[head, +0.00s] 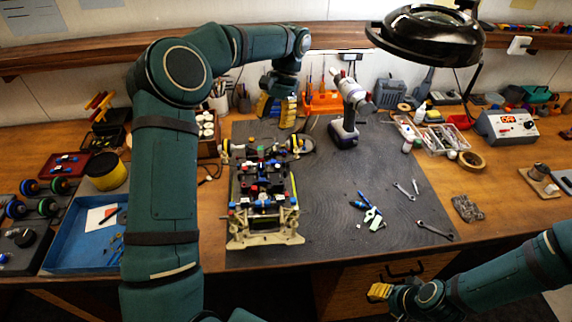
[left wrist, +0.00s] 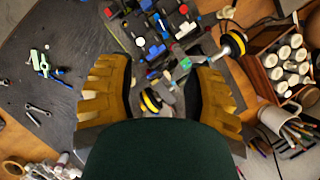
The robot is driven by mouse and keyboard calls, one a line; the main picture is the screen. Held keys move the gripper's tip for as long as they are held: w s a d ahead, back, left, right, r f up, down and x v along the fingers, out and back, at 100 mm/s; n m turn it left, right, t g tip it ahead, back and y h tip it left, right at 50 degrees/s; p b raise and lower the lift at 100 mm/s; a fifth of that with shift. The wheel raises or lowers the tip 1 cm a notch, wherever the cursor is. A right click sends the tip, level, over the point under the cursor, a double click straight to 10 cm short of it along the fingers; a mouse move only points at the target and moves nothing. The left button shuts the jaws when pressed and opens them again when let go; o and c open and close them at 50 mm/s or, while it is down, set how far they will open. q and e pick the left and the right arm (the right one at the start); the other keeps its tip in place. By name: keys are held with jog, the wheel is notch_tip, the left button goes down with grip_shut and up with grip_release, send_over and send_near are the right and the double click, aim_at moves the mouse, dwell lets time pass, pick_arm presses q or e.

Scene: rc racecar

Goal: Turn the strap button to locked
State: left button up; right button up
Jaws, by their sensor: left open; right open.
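The RC racecar (head: 262,200) stands on the dark mat (head: 335,215) at the middle of the workbench, its yellow-rimmed wheels at the far end. My left gripper (head: 277,108) is open and empty, reaching down above the far end of the car. In the left wrist view the open fingers (left wrist: 165,95) frame one yellow-rimmed wheel (left wrist: 151,100), and the car's chassis (left wrist: 160,35) with blue, red and white parts shows beyond. I cannot make out which part is the strap button. My right gripper (head: 381,291) is low at the front right, off the bench, away from the car.
A cordless drill (head: 345,132) stands right of the car's far end. Wrenches (head: 434,230) and small tools lie on the mat's right side. A blue tray (head: 80,235) is at the left, and a rack of white jars (left wrist: 285,70) is beside the car's far end.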

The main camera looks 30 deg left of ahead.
aim_at(262, 164)
pick_arm(q)
jog(key=x, duration=1.3)
jog(key=shift+s+a+f+b, duration=0.2)
jog(key=shift+s+f+b, duration=0.1)
jog(key=shift+b, duration=0.05)
grip_shut()
